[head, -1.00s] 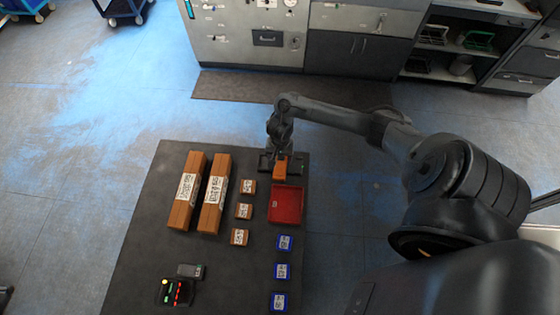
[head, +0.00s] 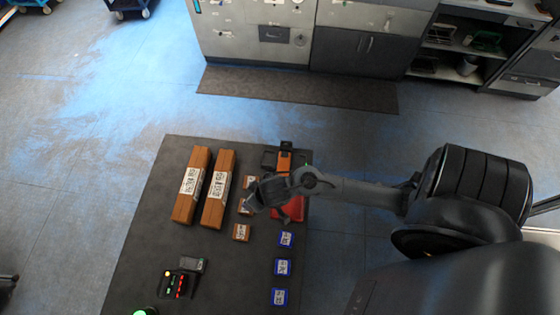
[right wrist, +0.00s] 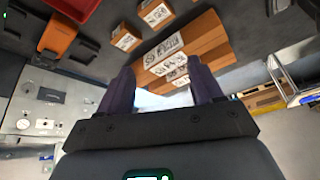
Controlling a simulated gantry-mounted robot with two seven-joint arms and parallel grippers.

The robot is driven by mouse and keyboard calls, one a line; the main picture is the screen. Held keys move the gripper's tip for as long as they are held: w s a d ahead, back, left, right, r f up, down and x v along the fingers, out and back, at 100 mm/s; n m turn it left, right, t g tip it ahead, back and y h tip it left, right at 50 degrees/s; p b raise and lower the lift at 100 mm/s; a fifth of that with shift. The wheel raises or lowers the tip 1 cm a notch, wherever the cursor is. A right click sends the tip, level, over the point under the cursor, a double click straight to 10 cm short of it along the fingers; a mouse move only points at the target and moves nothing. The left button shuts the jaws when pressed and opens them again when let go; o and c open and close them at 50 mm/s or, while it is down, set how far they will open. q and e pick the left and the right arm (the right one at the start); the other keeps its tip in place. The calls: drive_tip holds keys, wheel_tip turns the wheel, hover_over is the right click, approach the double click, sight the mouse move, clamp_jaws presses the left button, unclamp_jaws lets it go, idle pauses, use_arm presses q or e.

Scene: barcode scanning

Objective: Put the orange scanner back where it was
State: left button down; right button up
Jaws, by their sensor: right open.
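The orange scanner (head: 285,161) is at the far right of the dark table, between the black parts of its holder (head: 268,160). It looks seated there, though I cannot tell how deeply. In the right wrist view the scanner (right wrist: 58,36) shows at the upper left, apart from the fingers. My right gripper (head: 253,198) hovers over the small brown boxes, left of the red tray and nearer than the scanner. Its two fingers (right wrist: 161,70) are spread and empty. My left gripper is not recognisable in view.
A red tray (head: 292,209) is partly hidden under my right arm. Two long brown boxes (head: 191,184) with labels lie left of the gripper. Several small blue boxes (head: 282,267) line the right edge. A dark device with lights (head: 177,284) is at the front left.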

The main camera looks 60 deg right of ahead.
drive_tip(key=s+r+n+g, duration=0.1)
drive_tip(key=s+r+n, duration=0.2)
drive_tip(key=s+r, duration=0.5)
drive_tip(key=shift+s+a, duration=0.15)
drive_tip(key=shift+s, duration=0.65)
